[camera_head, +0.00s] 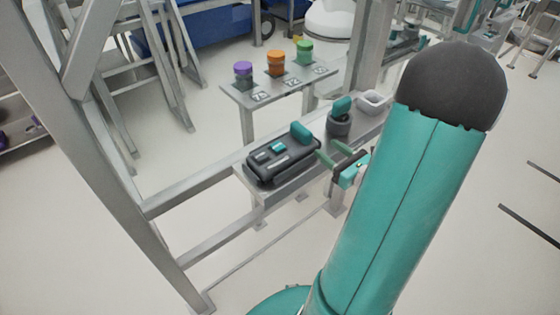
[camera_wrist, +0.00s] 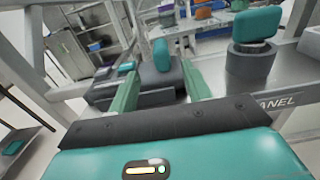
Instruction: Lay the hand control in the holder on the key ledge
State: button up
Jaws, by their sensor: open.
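The hand control (camera_head: 268,151), a dark box with teal buttons, lies at the left end of the grey key ledge (camera_head: 292,184). It appears seated in a low black holder (camera_head: 262,181), though their dark edges are hard to tell apart. An upright teal tab (camera_head: 301,132) stands at the box's right end. My gripper (camera_head: 327,148) is open and empty, its green fingers pointing at that end. In the wrist view, my gripper (camera_wrist: 160,72) has a finger on either side of the teal tab (camera_wrist: 161,54), with clear gaps. The dark box (camera_wrist: 110,90) shows beyond.
A round dark base with a teal key (camera_head: 340,115) stands to the right on the ledge, near a white tray (camera_head: 372,103). Behind is a shelf with purple (camera_head: 243,69), orange (camera_head: 276,60) and green (camera_head: 305,49) capped pieces. Grey frame posts (camera_head: 110,150) rise at left.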

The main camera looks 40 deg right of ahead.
jog(key=a+r+n+g+y, duration=0.2)
jog(key=a+n+g+y, duration=0.3)
jog(key=a+n, duration=0.7)
jog(key=a+r+n+g+y, duration=0.35)
jog(key=a+n+g, duration=0.4)
jog(key=a, duration=0.75)
jog(key=s+a+r+n+h, duration=0.4)
jog(key=r+n+h, duration=0.3)
jog(key=n, duration=0.9)
jog(key=shift+s+a+h, duration=0.25)
jog(key=shift+s+h, duration=0.1)
jog(key=shift+h, duration=0.7)
